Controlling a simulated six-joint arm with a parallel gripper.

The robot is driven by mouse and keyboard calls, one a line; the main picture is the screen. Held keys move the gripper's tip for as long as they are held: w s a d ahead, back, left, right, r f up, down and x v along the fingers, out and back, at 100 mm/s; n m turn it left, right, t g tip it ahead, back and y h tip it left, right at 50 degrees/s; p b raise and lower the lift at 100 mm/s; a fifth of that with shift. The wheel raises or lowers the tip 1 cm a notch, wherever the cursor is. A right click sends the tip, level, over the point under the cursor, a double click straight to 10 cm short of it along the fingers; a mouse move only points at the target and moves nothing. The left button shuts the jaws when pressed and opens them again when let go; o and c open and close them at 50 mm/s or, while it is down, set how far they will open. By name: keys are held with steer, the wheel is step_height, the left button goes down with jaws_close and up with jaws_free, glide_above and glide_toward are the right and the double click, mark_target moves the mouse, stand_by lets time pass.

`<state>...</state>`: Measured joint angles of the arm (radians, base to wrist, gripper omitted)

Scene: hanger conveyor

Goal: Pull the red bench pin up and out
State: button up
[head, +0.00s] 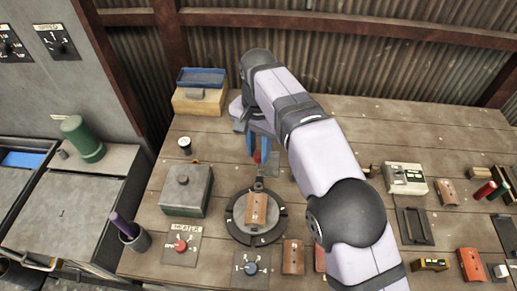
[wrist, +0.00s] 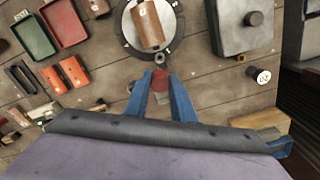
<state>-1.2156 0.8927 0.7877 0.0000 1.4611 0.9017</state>
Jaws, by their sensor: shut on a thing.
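The red bench pin (wrist: 160,80) shows between the blue fingertips of my gripper (wrist: 160,87) in the wrist view. My gripper is shut on it. In the head view my gripper (head: 258,152) points down over the bench behind the round turntable, and a bit of the red pin (head: 257,157) shows at its tips. A small grey plate (head: 268,170) lies on the bench just by the pin. The fingers hide part of the pin, and I cannot tell how far its lower end sits in the bench.
The dark round turntable (head: 233,222) with a brown block (head: 256,211) on it stands close in front. A grey lidded box (head: 184,192) is to its left. A wooden box with a blue tray (head: 201,78) stands at the back left. Bare planks lie between.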

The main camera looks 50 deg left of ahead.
steer(key=shift+r+p, duration=0.95)
steer(key=shift+w, duration=0.1)
